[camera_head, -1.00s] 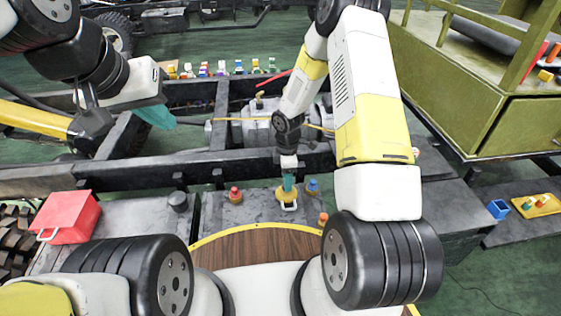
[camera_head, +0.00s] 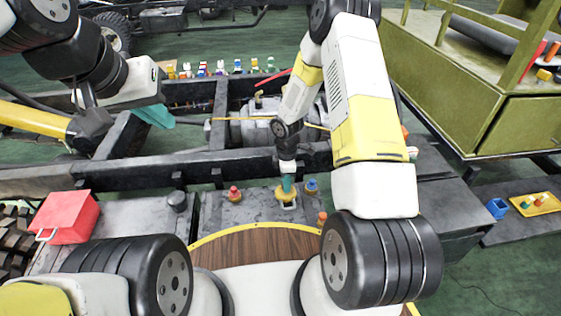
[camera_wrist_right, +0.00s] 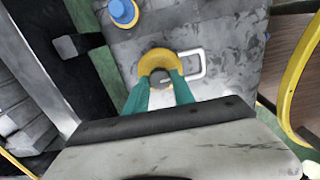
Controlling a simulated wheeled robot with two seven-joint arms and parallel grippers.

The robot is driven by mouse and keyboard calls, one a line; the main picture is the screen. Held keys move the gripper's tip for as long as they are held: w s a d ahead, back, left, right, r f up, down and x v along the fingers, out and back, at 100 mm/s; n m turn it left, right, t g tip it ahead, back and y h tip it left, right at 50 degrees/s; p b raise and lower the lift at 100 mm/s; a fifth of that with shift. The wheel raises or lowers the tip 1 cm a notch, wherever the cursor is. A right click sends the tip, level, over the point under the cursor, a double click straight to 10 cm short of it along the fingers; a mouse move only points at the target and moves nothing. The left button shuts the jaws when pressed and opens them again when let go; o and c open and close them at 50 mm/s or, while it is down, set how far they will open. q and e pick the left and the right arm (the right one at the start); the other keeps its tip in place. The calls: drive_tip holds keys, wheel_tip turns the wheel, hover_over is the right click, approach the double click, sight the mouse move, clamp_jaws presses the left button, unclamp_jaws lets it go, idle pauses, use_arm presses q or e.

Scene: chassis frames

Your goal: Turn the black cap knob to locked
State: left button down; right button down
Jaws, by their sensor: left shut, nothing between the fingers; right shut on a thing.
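The black cap knob (camera_wrist_right: 161,77) sits on a round yellow base (camera_wrist_right: 157,57) on a grey tank top, beside a white wire handle (camera_wrist_right: 195,65). The yellow base also shows in the head view (camera_head: 284,195). My right gripper (camera_head: 287,184) is shut on the knob from above; its teal fingers (camera_wrist_right: 161,88) are on either side of it in the right wrist view. I cannot read the knob's lock state. My left gripper (camera_head: 157,116) is shut and empty, above the chassis frame at upper left, away from the knob.
A blue cap (camera_head: 311,186) and a red cap (camera_head: 235,194) stand on either side of the yellow base, and an orange one (camera_head: 322,217) is nearer. A red box (camera_head: 68,217) is at left. Dark chassis rails (camera_head: 100,178) cross behind.

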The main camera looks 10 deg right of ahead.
drive_tip(key=shift+m, duration=0.3)
drive_tip(key=m, duration=0.3)
drive_tip(key=shift+m, duration=0.3)
drive_tip(key=m, duration=0.4)
drive_tip(key=shift+m, duration=0.3)
drive_tip(key=m, duration=0.8)
drive_tip(key=shift+m, duration=0.4)
drive_tip(key=c, duration=1.1)
unclamp_jaws()
drive_tip(key=shift+o, duration=0.2)
